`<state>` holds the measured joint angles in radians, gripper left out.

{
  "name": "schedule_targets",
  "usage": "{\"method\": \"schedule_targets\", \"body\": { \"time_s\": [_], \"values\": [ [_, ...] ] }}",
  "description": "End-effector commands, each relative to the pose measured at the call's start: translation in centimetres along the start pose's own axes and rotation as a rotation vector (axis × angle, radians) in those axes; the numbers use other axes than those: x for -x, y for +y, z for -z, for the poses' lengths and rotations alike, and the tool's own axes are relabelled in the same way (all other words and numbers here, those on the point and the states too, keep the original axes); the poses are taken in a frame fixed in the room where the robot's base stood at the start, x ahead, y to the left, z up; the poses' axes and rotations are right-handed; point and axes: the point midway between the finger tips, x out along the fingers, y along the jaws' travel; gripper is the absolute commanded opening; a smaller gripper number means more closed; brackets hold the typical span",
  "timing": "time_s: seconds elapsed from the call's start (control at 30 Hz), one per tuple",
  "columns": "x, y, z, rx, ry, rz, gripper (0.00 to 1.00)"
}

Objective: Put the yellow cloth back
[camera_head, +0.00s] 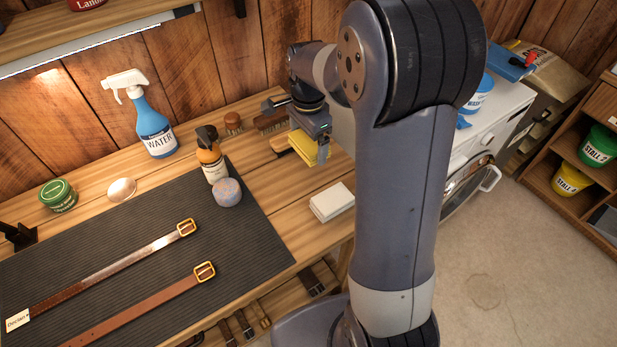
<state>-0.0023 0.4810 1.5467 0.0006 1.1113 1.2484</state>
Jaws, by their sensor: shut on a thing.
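The yellow cloth (309,148) is a folded square pad held in my gripper (312,134). My gripper points down over the back right part of the wooden bench and is shut on the cloth. The fingertips are mostly hidden by the gripper body and the cloth. I cannot tell whether the cloth touches the bench or hangs just above it. A folded white cloth (332,202) lies on the bench nearer the front, apart from the gripper.
Brushes (233,123) lie at the back, close left of the gripper. An amber bottle (211,160) and a round sponge (228,191) stand on the dark mat (120,232) with two leather straps. A blue spray bottle (152,125) stands behind. Bare bench lies around the white cloth.

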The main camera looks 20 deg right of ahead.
Motion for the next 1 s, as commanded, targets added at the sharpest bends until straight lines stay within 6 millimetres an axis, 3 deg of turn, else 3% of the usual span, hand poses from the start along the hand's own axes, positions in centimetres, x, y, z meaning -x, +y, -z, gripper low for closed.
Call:
{"method": "schedule_targets", "body": {
  "time_s": [0.3,0.63,1.0],
  "values": [
    [-5.2,0.1,0.0,-0.013,-0.002,-0.005,0.65],
    [-9.0,0.1,0.0,-0.011,-0.002,-0.005,0.65],
    [-9.8,0.1,0.0,-0.011,0.0,-0.001,0.65]
  ]
}}
